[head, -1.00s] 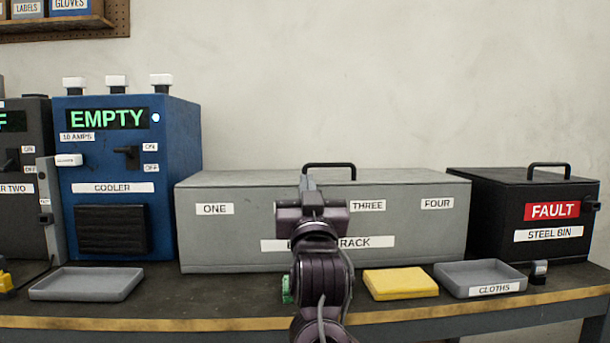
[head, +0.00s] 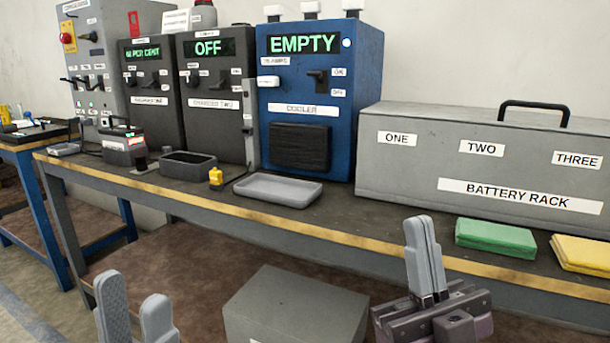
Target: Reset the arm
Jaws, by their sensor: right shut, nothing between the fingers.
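My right gripper (head: 424,232) is in front of the bench's front edge, its two grey fingers pointing up and pressed together with nothing between them. My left gripper (head: 131,290) shows at the bottom left, low in front of the bench. Its two fingers stand apart, with nothing seen between them. Its wrist is outside the picture. Both grippers are clear of the things on the bench top.
The bench (head: 380,232) carries a grey battery rack (head: 400,165), a blue cooler (head: 340,125) reading EMPTY, a grey tray (head: 275,189), a green cloth (head: 495,238) and a yellow cloth (head: 582,252). A grey box (head: 295,305) stands low between my grippers.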

